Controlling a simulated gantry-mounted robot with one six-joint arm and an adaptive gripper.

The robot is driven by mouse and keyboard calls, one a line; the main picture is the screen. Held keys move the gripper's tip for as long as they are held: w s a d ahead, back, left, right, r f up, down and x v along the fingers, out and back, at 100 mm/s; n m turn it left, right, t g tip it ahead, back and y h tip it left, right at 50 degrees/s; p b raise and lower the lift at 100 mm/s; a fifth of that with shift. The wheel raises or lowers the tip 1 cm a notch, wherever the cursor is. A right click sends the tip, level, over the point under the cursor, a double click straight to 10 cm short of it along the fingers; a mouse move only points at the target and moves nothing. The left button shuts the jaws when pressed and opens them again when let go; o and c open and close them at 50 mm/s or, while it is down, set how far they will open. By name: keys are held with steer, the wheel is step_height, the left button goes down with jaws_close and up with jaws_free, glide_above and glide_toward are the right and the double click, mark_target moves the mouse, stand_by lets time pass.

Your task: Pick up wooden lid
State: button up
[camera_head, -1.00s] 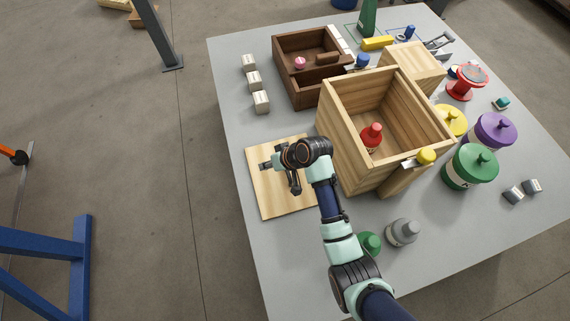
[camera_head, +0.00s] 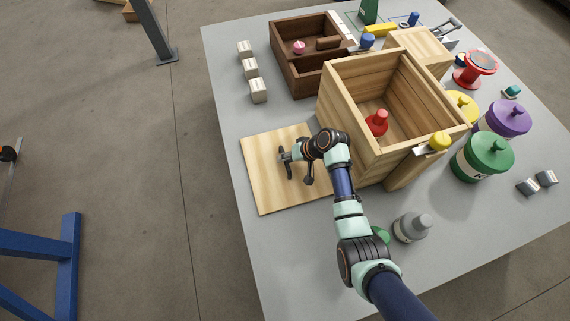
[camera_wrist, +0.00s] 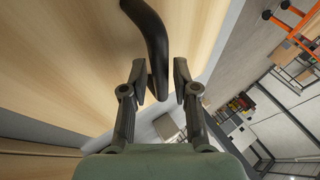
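The wooden lid (camera_head: 265,185) is a flat, light square board lying on the grey table, left of the large wooden box. In the wrist view its pale surface (camera_wrist: 75,50) fills the left side, with a dark curved handle (camera_wrist: 152,35) rising from it. My gripper (camera_head: 288,160) is low over the lid. In the wrist view its two fingers (camera_wrist: 163,85) are apart, with the handle's near end between them. The head view partly hides the handle behind my gripper.
The large open wooden box (camera_head: 345,100) stands right of my arm with a red-knobbed object (camera_head: 377,122) inside. Several pale blocks (camera_head: 250,68) and a dark brown divided box (camera_head: 290,75) are behind the lid. The table left of the lid is clear.

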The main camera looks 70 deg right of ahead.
steer(key=shift+w+f, duration=0.3)
steer(key=shift+f, duration=0.15)
steer(key=shift+r, duration=0.1)
jaws_close()
step_height(320, 180, up, 20)
steer(key=p, duration=1)
steer(key=shift+p, duration=0.4)
